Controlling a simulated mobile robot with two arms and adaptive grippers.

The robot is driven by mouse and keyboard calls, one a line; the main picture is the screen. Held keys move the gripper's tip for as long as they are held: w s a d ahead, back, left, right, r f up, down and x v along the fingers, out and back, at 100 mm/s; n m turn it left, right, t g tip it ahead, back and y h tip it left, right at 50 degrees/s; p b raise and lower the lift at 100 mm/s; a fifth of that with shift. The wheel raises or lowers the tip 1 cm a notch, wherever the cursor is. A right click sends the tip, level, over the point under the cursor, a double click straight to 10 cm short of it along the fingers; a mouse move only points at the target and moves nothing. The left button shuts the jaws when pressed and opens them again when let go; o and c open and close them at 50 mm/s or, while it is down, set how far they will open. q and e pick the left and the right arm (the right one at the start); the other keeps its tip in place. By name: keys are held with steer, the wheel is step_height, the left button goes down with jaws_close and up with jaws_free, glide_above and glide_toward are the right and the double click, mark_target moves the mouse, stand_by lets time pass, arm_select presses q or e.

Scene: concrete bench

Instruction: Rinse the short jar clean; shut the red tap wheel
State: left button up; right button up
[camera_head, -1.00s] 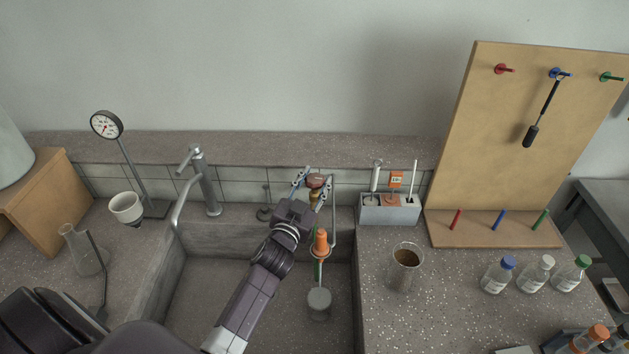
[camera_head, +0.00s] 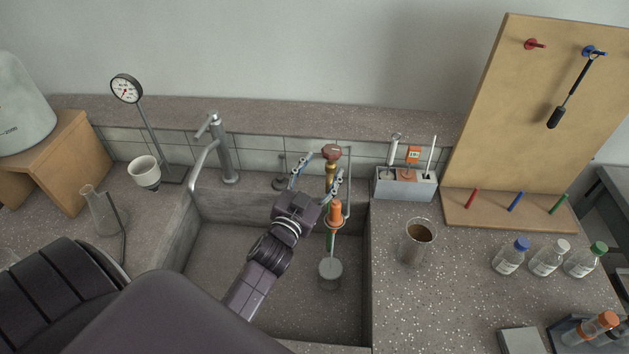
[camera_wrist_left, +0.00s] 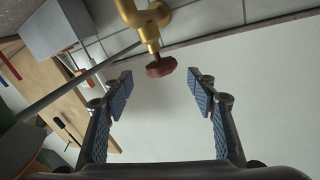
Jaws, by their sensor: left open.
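The red tap wheel (camera_head: 331,152) tops a brass tap at the back of the sink. It also shows in the left wrist view (camera_wrist_left: 160,67), just beyond and between my fingertips. My left gripper (camera_head: 323,168) is open, with blue-padded fingers on either side of the brass tap below the wheel. In the left wrist view, my left gripper (camera_wrist_left: 160,84) holds nothing and the fingers look clear of the wheel. A clear glass jar (camera_head: 413,250) with brown contents stands on the counter right of the sink; I cannot tell whether it is the short jar. My right gripper is not in view.
An orange-topped item (camera_head: 336,212) and a grey round piece (camera_head: 330,271) are close by my left gripper over the sink (camera_head: 205,290). A steel faucet (camera_head: 224,150) stands left. A grey holder (camera_head: 405,187) and capped bottles (camera_head: 510,257) are at right.

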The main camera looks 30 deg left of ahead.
arm_select(q)
steer(key=s, duration=0.4)
steer(key=shift+s+d, duration=0.35)
steer(key=shift+s, duration=0.05)
steer(key=shift+w+d, duration=0.1)
stand_by(0.7)
